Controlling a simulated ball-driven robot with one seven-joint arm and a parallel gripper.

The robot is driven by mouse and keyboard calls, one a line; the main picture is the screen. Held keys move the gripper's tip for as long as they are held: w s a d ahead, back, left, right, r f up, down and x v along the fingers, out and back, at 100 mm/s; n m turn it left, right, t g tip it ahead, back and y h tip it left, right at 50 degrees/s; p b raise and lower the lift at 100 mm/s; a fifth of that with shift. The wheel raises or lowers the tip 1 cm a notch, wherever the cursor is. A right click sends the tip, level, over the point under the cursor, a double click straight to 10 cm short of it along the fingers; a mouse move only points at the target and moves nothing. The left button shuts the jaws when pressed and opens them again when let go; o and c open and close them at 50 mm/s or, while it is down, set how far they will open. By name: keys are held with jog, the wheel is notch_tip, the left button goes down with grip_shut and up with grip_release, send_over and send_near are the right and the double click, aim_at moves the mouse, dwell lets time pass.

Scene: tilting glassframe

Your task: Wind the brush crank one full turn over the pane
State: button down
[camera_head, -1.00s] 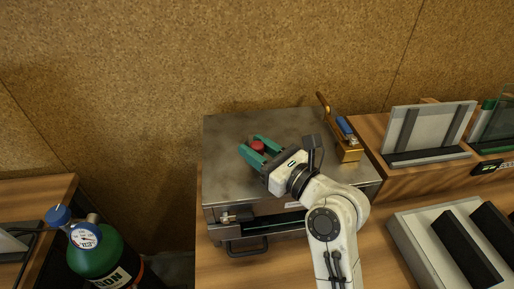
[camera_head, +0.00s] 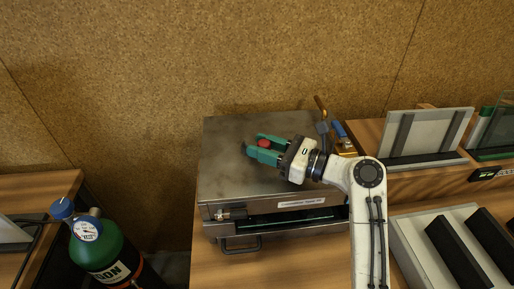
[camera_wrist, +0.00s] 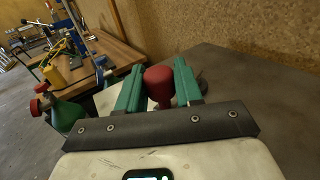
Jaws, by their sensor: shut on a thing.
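The red crank knob (camera_head: 264,143) stands above the flat grey top of a metal box (camera_head: 232,175). My gripper (camera_head: 256,144) has its green fingers on either side of the knob and is shut on it. In the wrist view the knob (camera_wrist: 159,82) sits between the two fingers (camera_wrist: 159,72). The crank's arm and pivot are mostly hidden by the fingers. A greenish glass edge, perhaps the pane (camera_head: 300,223), shows in the slot at the box's front; the rest of it is hidden inside.
A brass tool with a blue handle (camera_head: 340,131) stands at the box's right rear, close behind my wrist. Framed panes (camera_head: 425,135) stand on a wooden ledge at right. A grey tray with black blocks (camera_head: 410,238) lies at lower right. A green gas bottle (camera_head: 95,250) stands at left.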

jog(key=shift+w+d+n+g+y, duration=0.25)
jog(key=shift+n+g, duration=0.25)
jog(key=shift+g, duration=0.25)
jog(key=shift+w+d+n+g+y, duration=0.15)
jog(key=shift+d+n+g, duration=0.15)
jog(key=shift+n+g, duration=0.35)
jog(key=shift+f, duration=0.1)
jog(key=c, duration=0.8)
grip_release()
jog(key=shift+c, duration=0.2)
jog(key=b+v, duration=0.1)
jog(key=v, duration=1)
jog(key=shift+w, duration=0.1)
